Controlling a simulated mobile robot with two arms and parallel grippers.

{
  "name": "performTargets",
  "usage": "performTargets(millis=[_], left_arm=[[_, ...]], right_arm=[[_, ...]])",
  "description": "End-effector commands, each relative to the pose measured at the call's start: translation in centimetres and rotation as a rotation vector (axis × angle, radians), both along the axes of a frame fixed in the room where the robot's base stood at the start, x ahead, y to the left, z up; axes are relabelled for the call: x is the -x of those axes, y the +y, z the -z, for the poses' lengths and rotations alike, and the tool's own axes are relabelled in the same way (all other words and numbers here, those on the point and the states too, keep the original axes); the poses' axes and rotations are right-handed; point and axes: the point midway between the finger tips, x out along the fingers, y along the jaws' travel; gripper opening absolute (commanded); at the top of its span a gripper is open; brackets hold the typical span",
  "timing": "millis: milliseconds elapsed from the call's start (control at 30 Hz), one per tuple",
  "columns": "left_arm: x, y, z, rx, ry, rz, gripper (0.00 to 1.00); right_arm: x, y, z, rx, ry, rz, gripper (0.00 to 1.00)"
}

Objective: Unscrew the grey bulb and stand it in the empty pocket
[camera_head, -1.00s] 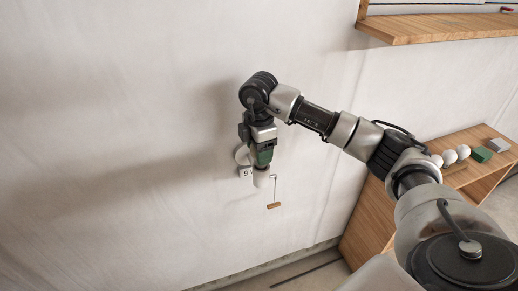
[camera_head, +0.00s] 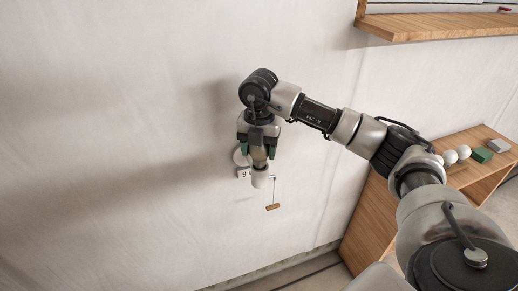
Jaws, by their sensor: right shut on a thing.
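My right gripper (camera_head: 258,154) points down at the wall lamp and is shut on the grey bulb (camera_head: 258,158), which shows between its green-padded fingers. The white lamp holder (camera_head: 260,179) is directly below the bulb. The bulb looks upright and in line with the holder; I cannot tell whether its thread is still engaged. On the wooden unit at right, several white bulbs (camera_head: 463,152) stand in a row, partly hidden by my arm. I cannot make out an empty pocket. My left gripper is not in view.
A shelf (camera_head: 430,30) is above.

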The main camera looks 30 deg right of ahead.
Motion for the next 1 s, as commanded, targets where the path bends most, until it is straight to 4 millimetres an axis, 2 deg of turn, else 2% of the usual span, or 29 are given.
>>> performTargets(millis=[600, 733, 967, 1000], left_arm=[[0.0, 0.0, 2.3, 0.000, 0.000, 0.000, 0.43], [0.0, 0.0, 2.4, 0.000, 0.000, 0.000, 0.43], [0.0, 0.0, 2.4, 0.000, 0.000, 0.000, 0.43], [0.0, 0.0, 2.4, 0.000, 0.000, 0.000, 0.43]], right_arm=[[0.2, -0.5, 0.2, 0.000, 0.002, -0.887, 0.39], [0.2, -0.5, 0.1, 0.000, 0.002, -0.971, 0.39], [0.2, -0.5, 0.1, 0.000, 0.002, -0.980, 0.39], [0.2, -0.5, 0.1, -0.001, 0.003, -0.979, 0.66]])
